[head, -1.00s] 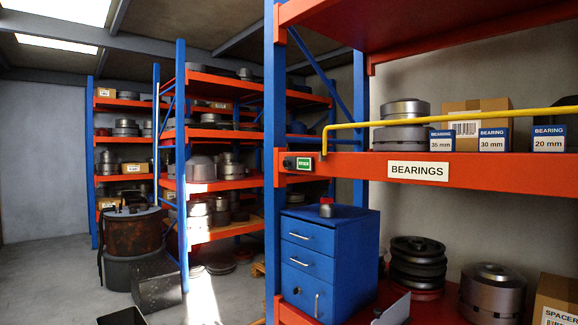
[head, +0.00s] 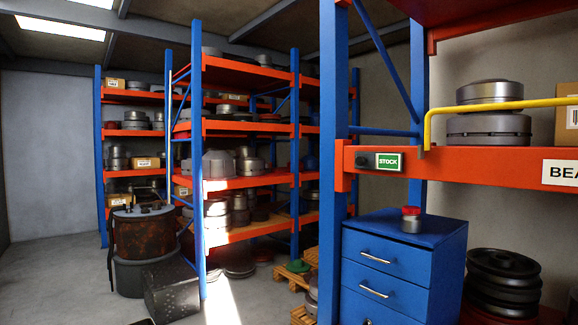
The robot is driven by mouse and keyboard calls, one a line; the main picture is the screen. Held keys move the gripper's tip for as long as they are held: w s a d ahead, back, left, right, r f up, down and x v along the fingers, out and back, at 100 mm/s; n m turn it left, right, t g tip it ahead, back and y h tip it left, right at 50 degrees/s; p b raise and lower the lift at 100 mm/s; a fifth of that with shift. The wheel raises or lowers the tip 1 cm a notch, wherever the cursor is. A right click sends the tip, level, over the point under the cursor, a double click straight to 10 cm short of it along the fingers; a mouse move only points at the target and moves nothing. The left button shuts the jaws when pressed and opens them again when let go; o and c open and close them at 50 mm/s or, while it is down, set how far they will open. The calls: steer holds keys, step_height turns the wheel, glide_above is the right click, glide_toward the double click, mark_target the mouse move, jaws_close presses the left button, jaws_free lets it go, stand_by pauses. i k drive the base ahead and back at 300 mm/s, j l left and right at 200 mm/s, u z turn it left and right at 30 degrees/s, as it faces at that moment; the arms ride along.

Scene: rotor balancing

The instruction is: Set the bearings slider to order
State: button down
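The bearings slider (head: 363,161) is a small dark fixture on the front of the orange shelf beam, near its left end. A green label reading STOCK (head: 389,161) sits directly right of it. The slider's exact position is too small to make out. The white BEARINGS sign (head: 562,172) is cut off at the right edge, with only its first letters showing. My gripper is not in view.
A yellow bar (head: 500,106) runs in front of the shelf above the beam. A blue drawer cabinet (head: 395,265) stands below the slider, with a small red-capped jar (head: 411,220) on top. Floor (head: 60,270) is clear at the left; a wooden pallet (head: 292,277) lies behind the cabinet.

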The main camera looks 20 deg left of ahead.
mark_target(367, 161)
steer(key=i+j+u, duration=0.25)
steer(key=i+j, duration=0.4)
steer(key=i+j+u, duration=0.2)
steer(key=i+j, duration=0.5)
steer(key=i+j+u, duration=0.25)
steer(key=i+j, duration=0.35)
steer(key=i, duration=0.1)
